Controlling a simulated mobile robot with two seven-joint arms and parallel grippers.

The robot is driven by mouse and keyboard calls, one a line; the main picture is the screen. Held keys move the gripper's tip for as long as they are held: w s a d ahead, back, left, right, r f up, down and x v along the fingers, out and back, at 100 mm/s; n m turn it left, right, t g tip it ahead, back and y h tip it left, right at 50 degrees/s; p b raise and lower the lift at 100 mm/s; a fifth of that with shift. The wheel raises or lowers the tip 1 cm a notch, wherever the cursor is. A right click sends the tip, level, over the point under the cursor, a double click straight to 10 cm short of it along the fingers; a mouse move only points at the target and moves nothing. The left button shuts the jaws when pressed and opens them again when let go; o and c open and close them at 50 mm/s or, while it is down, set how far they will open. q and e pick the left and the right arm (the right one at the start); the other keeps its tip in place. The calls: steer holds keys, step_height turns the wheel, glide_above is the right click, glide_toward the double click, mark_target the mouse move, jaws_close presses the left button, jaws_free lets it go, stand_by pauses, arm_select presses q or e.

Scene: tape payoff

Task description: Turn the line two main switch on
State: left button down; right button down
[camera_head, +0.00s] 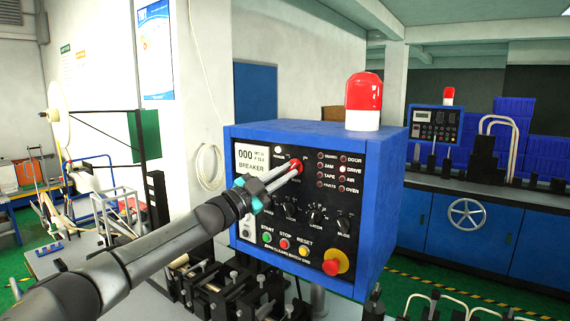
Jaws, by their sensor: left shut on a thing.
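The blue control box (375,185) stands in the middle with a black front panel. My left arm comes in from the lower left and its gripper (293,168) reaches the upper middle of that panel. The fingers are shut on a small red knob (297,164), which seems to be the main switch. The fingers partly cover the knob, so its turn position and label cannot be read. Black selector knobs (316,214) sit below it. My right gripper is not in view.
A red beacon (364,93) stands on the box. Indicator lamps (343,169) are right of the gripper. Start, stop and reset buttons (285,244) and a red emergency knob (331,267) are below. A blue machine (468,236) stands behind at right.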

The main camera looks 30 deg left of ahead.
arm_select(q)
steer(key=shift+r+m+p, duration=0.1)
steer(key=shift+m+p, duration=0.25)
steer(key=shift+m, duration=0.25)
steer(key=shift+g, duration=0.3)
steer(key=shift+h, duration=0.3)
steer(key=c, duration=0.9)
jaws_free()
steer(key=shift+b+v, duration=3.9)
steer(key=shift+v, duration=3.7)
